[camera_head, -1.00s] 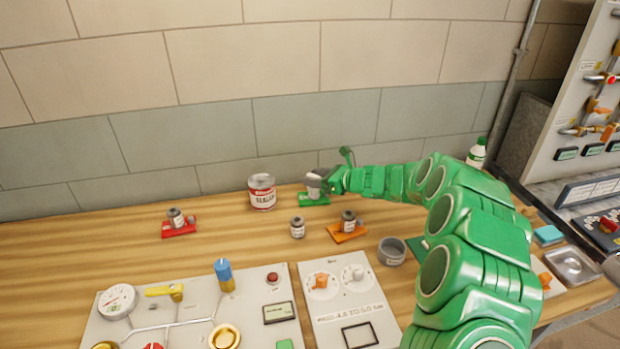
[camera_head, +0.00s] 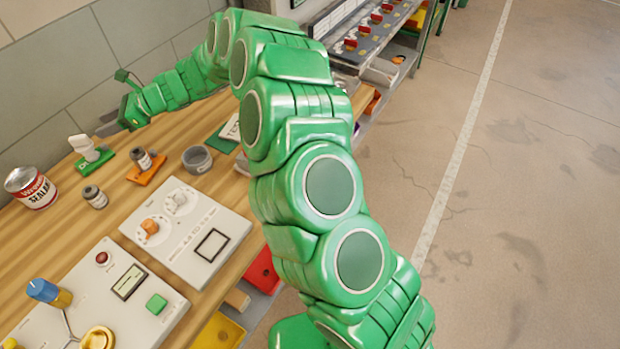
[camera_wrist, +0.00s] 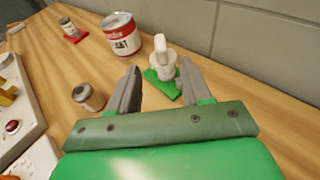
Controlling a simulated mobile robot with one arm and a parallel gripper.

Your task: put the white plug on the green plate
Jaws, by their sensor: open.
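The white plug (camera_head: 84,148) stands on the green plate (camera_head: 95,163) at the back of the bench, near the wall. In the wrist view the white plug (camera_wrist: 163,58) sits upright on the green plate (camera_wrist: 163,84), just beyond my fingertips. My gripper (camera_wrist: 158,82) is open and empty, its two grey fingers apart and clear of the plug. In the head view my gripper's fingers are hard to make out; the green wrist is to the right of the plug.
A sealer can (camera_head: 32,187) stands left of the plate. A small grey jar (camera_head: 94,196) stands in front of it. An orange plate (camera_head: 147,170) with another jar and a grey bowl (camera_head: 197,159) are to the right. Control panels (camera_head: 187,230) fill the front of the bench.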

